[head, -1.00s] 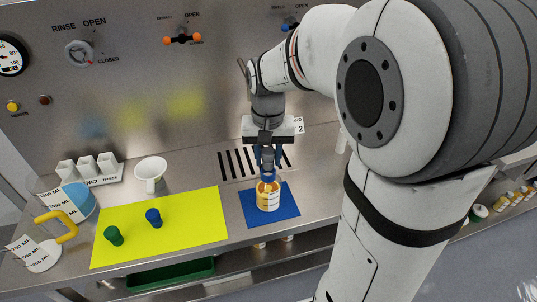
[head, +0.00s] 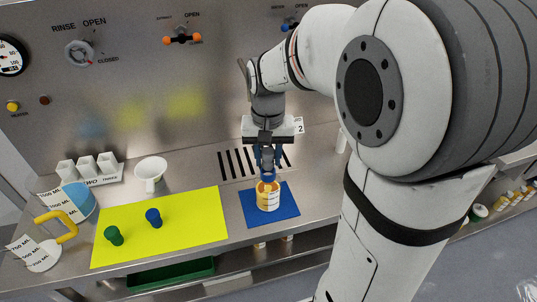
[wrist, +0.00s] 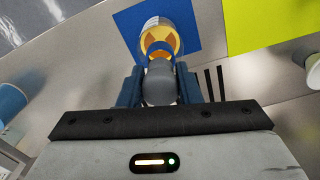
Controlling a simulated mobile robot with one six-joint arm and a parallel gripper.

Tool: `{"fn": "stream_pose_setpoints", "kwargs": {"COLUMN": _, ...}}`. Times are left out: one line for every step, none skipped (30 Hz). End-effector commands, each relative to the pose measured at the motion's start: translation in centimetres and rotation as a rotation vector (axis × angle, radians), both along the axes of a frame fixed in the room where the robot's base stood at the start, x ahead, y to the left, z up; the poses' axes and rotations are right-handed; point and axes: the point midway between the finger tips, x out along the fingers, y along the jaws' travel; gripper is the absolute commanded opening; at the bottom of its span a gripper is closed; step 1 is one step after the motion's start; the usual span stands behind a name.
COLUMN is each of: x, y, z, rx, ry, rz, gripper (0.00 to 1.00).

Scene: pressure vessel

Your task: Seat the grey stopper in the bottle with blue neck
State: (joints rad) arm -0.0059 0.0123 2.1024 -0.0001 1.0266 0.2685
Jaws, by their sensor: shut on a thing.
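The bottle with blue neck (head: 268,197) stands upright on the blue mat (head: 287,206). It has an amber body and a white label. It also shows at the top of the wrist view (wrist: 160,33). My gripper (head: 267,162) is directly above the bottle, pointing down. In the wrist view my gripper (wrist: 159,88) has its blue fingers on both sides of the grey stopper (wrist: 160,84) and is shut on it. The stopper's lower end is at the bottle's mouth, overlapping the blue ring; I cannot tell how deep it sits.
A yellow mat (head: 190,238) lies left of the blue mat, with a green stopper (head: 114,236) and a blue stopper (head: 153,217) on it. A white mug (head: 150,175) stands behind it. Blue and yellow-handled measuring vessels are at far left.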

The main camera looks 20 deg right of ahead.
Motion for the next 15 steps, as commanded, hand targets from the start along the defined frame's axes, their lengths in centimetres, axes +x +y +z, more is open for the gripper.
{"fn": "stream_pose_setpoints", "kwargs": {"x": 0.0, "y": 0.0, "z": 0.0, "rx": 0.000, "ry": 0.000, "rz": 0.000, "gripper": 0.09}}
{"fn": "stream_pose_setpoints", "kwargs": {"x": 0.0, "y": 0.0, "z": 0.0, "rx": 0.000, "ry": 0.000, "rz": 0.000, "gripper": 0.09}}
{"fn": "stream_pose_setpoints", "kwargs": {"x": 0.0, "y": 0.0, "z": -0.1, "rx": 0.000, "ry": 0.000, "rz": 0.000, "gripper": 0.09}}
{"fn": "stream_pose_setpoints", "kwargs": {"x": 0.0, "y": 0.0, "z": -0.2, "rx": 0.000, "ry": 0.000, "rz": 0.000, "gripper": 0.09}}
{"fn": "stream_pose_setpoints", "kwargs": {"x": 0.0, "y": 0.0, "z": -0.2, "rx": 0.000, "ry": 0.000, "rz": 0.000, "gripper": 0.09}}
{"fn": "stream_pose_setpoints", "kwargs": {"x": 0.0, "y": 0.0, "z": -0.3, "rx": 0.000, "ry": 0.000, "rz": 0.000, "gripper": 0.09}}
{"fn": "stream_pose_setpoints", "kwargs": {"x": 0.0, "y": 0.0, "z": -0.4, "rx": 0.000, "ry": 0.000, "rz": 0.000, "gripper": 0.09}}
{"fn": "stream_pose_setpoints", "kwargs": {"x": 0.0, "y": 0.0, "z": -0.5, "rx": 0.000, "ry": 0.000, "rz": 0.000, "gripper": 0.09}}
{"fn": "stream_pose_setpoints", "kwargs": {"x": 0.0, "y": 0.0, "z": -0.6, "rx": 0.000, "ry": 0.000, "rz": 0.000, "gripper": 0.09}}
{"fn": "stream_pose_setpoints", "kwargs": {"x": 0.0, "y": 0.0, "z": -0.7, "rx": 0.000, "ry": 0.000, "rz": 0.000, "gripper": 0.09}}
{"fn": "stream_pose_setpoints", "kwargs": {"x": 0.0, "y": 0.0, "z": -0.7, "rx": 0.000, "ry": 0.000, "rz": 0.000, "gripper": 0.09}}
{"fn": "stream_pose_setpoints", "kwargs": {"x": 0.0, "y": 0.0, "z": -0.8, "rx": 0.000, "ry": 0.000, "rz": 0.000, "gripper": 0.09}}
{"fn": "stream_pose_setpoints", "kwargs": {"x": 0.0, "y": 0.0, "z": -0.9, "rx": 0.000, "ry": 0.000, "rz": 0.000, "gripper": 0.09}}
{"fn": "stream_pose_setpoints", "kwargs": {"x": 0.0, "y": 0.0, "z": -1.0, "rx": 0.000, "ry": 0.000, "rz": 0.000, "gripper": 0.09}}
{"fn": "stream_pose_setpoints", "kwargs": {"x": 0.0, "y": 0.0, "z": -1.1, "rx": 0.000, "ry": 0.000, "rz": 0.000, "gripper": 0.09}}
